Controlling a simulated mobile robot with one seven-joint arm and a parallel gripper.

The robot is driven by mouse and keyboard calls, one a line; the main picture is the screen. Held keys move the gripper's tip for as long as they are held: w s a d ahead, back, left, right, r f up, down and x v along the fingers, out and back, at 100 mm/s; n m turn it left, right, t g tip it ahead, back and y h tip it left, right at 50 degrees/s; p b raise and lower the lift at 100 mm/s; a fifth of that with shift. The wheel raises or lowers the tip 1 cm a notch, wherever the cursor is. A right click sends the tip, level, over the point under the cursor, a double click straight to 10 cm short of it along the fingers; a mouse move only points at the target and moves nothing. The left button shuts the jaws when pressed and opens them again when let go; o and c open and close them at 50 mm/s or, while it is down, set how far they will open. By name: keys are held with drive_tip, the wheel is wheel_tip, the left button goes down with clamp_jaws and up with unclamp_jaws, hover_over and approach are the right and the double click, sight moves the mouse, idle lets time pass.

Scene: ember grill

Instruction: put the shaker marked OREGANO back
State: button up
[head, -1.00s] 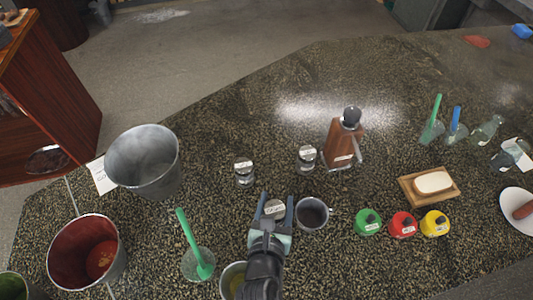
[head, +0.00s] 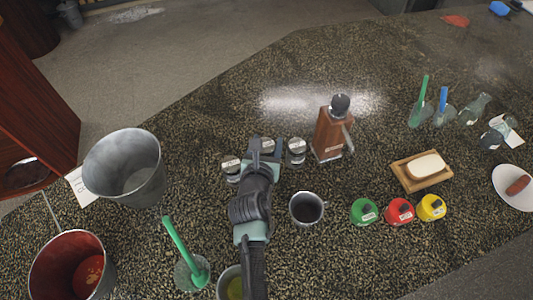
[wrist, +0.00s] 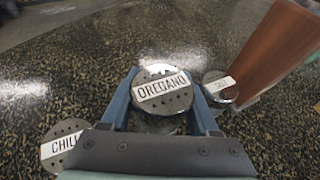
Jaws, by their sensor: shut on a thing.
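The shaker marked OREGANO (wrist: 162,88) has a round metal lid with holes and a white label. My gripper (wrist: 164,95) is shut on it, one blue finger on each side. In the head view my gripper (head: 266,147) holds the OREGANO shaker (head: 267,145) between two other shakers. The shaker marked CHILI (wrist: 62,145) is at left and shows in the head view (head: 231,168). Another shaker (wrist: 220,87), its label hard to read, is at right and in the head view (head: 296,150). I cannot tell whether the held shaker touches the counter.
A wooden mill (head: 331,135) stands just right of the right shaker. A dark-filled mug (head: 306,208) is nearer, right of my arm. A metal bucket (head: 124,170) stands left. The counter behind the shakers is clear.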

drive_tip(key=shift+f+b, duration=0.55)
drive_tip(key=shift+f, duration=1.35)
drive_tip(key=shift+f, duration=0.15)
drive_tip(key=o, duration=0.8)
drive_tip(key=shift+o, duration=0.2)
